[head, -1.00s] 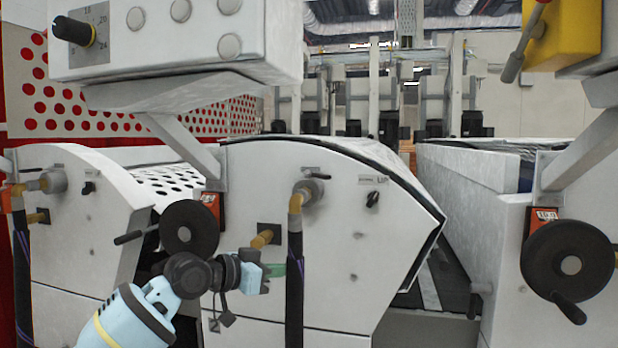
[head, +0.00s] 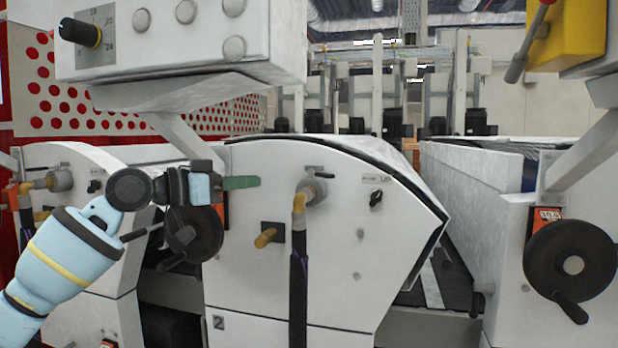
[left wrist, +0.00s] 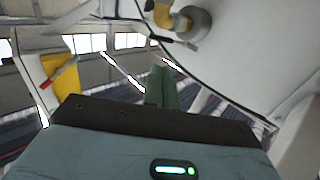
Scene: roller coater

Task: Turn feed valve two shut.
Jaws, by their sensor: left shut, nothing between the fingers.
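On this panel a short brass-coloured handle (head: 265,238) sticks out of a dark square plate, pointing down and left. No label reads as feed valve two, so I cannot be sure which fitting it is. Above right, a brass elbow (head: 299,203) joins a grey round fitting to a dark hose. My left gripper (head: 256,182) is shut and empty, its green fingers above the brass handle and apart from it. In the left wrist view the fingers (left wrist: 161,86) are together. My right gripper is out of view.
A black handwheel (head: 192,232) stands just below my left gripper. The dark hose (head: 298,290) hangs down right of the brass handle. A control box (head: 180,35) overhangs above. Another handwheel (head: 570,265) is at far right.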

